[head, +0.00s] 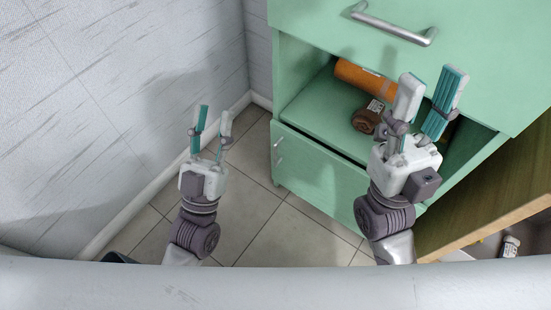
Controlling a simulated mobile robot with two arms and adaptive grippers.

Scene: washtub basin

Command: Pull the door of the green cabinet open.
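The green cabinet (480,35) stands at the upper right in the head view, with a drawer front on top and an open shelf space below it. Under that space is a lower green door (320,183) with a small metal handle (279,150) near its left edge. A dark gap runs along the door's top edge; I cannot tell whether the door is slightly ajar. My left gripper (214,112) is open and empty, left of the door and apart from it. My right gripper (432,78) is open and appears in front of the shelf space, hiding part of it.
A silver bar handle (393,24) is on the upper drawer. An orange cylinder (363,78) and a brown roll (366,119) lie on the shelf. A wooden surface (495,195) is at the right. Bare tiled floor (250,205) lies left of the cabinet, bounded by a white wall (110,100).

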